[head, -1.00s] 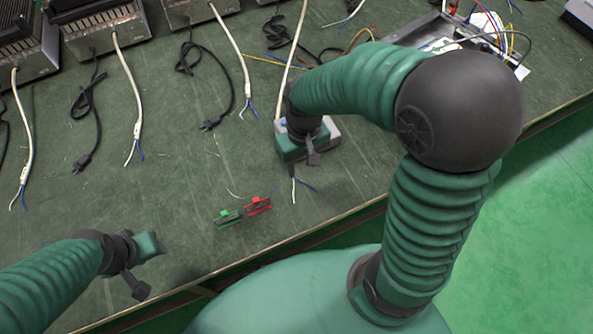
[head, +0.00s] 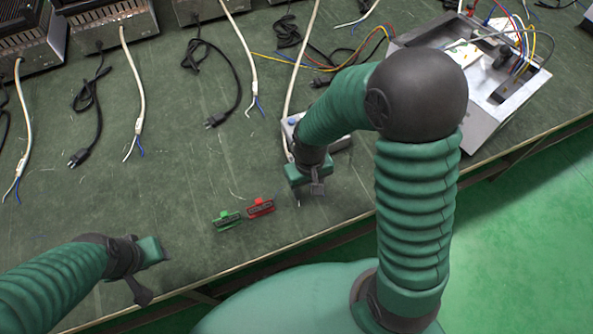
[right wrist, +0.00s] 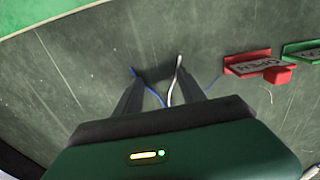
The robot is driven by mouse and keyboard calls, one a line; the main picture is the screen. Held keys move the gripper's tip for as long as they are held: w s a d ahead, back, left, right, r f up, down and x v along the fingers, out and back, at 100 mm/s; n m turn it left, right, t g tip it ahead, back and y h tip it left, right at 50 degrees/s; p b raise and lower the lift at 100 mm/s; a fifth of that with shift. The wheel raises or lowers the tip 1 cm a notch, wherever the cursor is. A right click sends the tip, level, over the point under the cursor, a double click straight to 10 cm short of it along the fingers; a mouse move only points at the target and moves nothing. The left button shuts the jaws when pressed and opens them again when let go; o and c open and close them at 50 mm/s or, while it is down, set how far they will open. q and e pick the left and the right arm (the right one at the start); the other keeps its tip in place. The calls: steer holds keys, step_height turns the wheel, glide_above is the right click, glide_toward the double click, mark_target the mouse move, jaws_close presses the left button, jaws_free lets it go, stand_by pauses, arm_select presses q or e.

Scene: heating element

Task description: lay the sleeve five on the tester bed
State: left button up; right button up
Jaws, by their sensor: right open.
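The tester (head: 333,143), a pale grey box with a blue button, stands partly behind my right arm. The white sleeved cable (head: 294,85) runs down from the back to the tester's left side; my right gripper hides its lower part, so I cannot tell if the sleeve rests on the bed. My right gripper (head: 303,192) is just in front of the tester. The right wrist view shows its jaws (right wrist: 156,68) open, with a white wire (right wrist: 174,88) and a blue wire (right wrist: 148,90) between or below them. My left gripper (head: 160,256) hovers at the front left, its fingers unclear.
A red labelled piece (head: 261,208) and a green one (head: 227,220) lie left of my right gripper. More white cables (head: 137,90) and black plug cords (head: 230,75) lie behind. A metal tray with wires (head: 480,128) stands at right. The front left table is mostly clear.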

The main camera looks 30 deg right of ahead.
jaws_close()
stand_by(0.5)
